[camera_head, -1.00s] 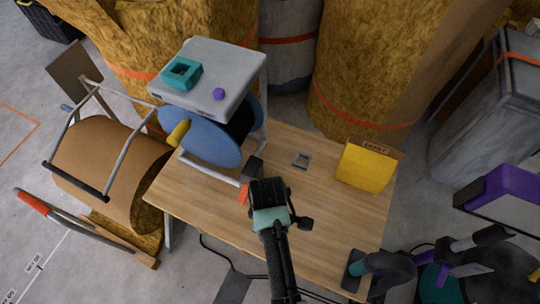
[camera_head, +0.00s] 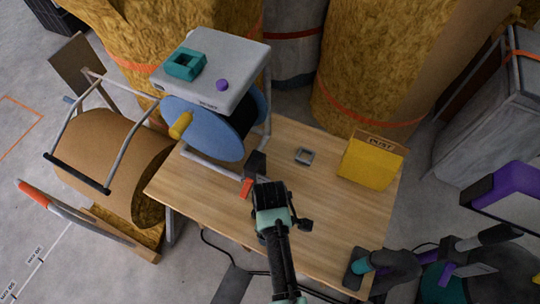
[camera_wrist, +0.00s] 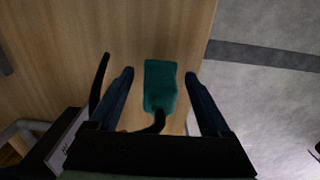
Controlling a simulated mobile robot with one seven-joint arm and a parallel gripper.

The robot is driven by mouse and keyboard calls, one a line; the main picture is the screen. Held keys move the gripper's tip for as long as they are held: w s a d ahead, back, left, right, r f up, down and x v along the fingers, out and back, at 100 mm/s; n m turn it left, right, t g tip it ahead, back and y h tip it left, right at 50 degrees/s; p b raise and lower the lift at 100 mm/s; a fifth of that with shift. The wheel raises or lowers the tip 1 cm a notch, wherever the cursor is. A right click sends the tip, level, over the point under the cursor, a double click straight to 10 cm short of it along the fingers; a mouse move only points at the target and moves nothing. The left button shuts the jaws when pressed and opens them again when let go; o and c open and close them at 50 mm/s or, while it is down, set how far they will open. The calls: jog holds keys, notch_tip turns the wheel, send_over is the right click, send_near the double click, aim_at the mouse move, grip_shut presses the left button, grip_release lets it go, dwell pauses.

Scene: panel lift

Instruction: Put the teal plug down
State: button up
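The teal plug (camera_wrist: 160,85) shows in the wrist view between the two fingers of my gripper (camera_wrist: 160,73), with a dark cable at its lower end. Gaps show on both sides of the plug, so the fingers are open and apart from it. It appears over the wooden table (camera_wrist: 100,30) near its edge; I cannot tell whether it rests on the wood. In the head view my gripper (camera_head: 270,195) is over the table's front left part, and I cannot make out the plug there.
A blue cable reel (camera_head: 205,125) stands at the table's left, beneath a grey box (camera_head: 235,65) with a teal square socket (camera_head: 186,65). A small red piece (camera_head: 247,188) lies beside my gripper.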

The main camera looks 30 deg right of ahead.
notch_tip(320, 180, up, 12)
jog(key=p, duration=0.3)
jog(key=shift+r, duration=0.2)
dwell(0.6)
